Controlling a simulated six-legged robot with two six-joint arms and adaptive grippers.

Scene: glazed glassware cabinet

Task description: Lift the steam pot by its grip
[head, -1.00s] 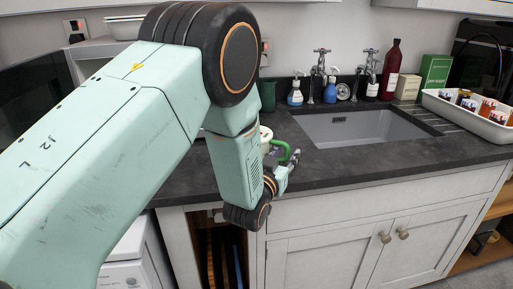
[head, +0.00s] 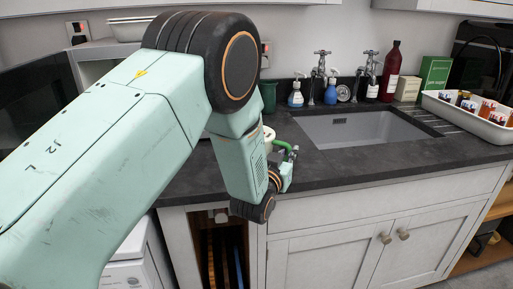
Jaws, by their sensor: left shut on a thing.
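The steam pot (head: 268,134) stands near the front left of the dark worktop, left of the sink. Only part of its pale rim and its green grip (head: 281,145) show; my left arm hides the rest. My left gripper (head: 291,152) is at the right end of the green grip and is shut on it. Whether the pot's base touches the worktop is hidden behind my arm. My right gripper is not in view.
The worktop (head: 345,160) is clear in front of the sink (head: 360,128). Bottles, such as a red-brown one (head: 391,70), and a green box (head: 434,76) stand behind it. A white tray (head: 465,120) of small jars is at right. A dark green container (head: 268,95) stands behind the pot.

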